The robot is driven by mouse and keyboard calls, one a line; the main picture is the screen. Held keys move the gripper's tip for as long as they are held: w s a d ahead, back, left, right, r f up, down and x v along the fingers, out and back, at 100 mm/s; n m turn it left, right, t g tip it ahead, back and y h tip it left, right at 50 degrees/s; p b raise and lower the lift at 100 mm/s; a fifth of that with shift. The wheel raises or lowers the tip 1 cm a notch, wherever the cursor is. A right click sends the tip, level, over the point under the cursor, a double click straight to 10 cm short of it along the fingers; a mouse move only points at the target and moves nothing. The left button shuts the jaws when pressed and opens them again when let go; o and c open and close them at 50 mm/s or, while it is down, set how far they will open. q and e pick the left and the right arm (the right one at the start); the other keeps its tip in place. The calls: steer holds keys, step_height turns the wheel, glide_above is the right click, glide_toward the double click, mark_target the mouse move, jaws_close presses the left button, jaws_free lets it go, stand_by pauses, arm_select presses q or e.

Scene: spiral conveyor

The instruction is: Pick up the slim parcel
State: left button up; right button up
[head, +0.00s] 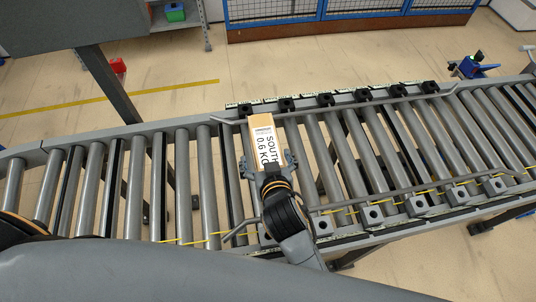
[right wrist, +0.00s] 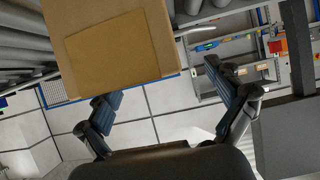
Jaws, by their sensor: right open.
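The slim parcel (head: 263,140) is a narrow tan box with a white label reading "SOUTH" and "0.6 K…". It lies lengthwise across the conveyor rollers in the head view. My right gripper (head: 267,163) is open at the parcel's near end, with a finger showing on each side. In the right wrist view a tan box face (right wrist: 105,45), seemingly the parcel, fills the upper left. There the open right gripper (right wrist: 164,84) has one finger just below the box and the other apart to its right. My left gripper is not in view.
The roller conveyor (head: 205,190) runs across the head view, with guide rails (head: 385,192) along the right part. A grey post (head: 110,85) stands at the left behind it. Blue-framed mesh fencing (head: 345,8) stands at the back. The rollers right of the parcel are clear.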

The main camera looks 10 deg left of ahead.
mark_target(267, 149)
steer(key=shift+w+f+p, duration=0.3)
steer(key=shift+w, duration=0.3)
steer(key=shift+w+f+p, duration=0.25)
steer(key=shift+w, duration=0.35)
steer(key=shift+x, duration=1.2)
steer(key=shift+f, duration=0.15)
steer(key=shift+c, duration=0.5)
steer(key=shift+d, duration=0.1)
steer(key=c, duration=1.5)
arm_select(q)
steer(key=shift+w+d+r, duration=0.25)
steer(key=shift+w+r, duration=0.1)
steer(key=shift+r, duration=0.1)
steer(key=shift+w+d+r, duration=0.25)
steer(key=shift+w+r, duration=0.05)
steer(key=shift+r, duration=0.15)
arm_select(e)
steer(key=shift+c, duration=1.3)
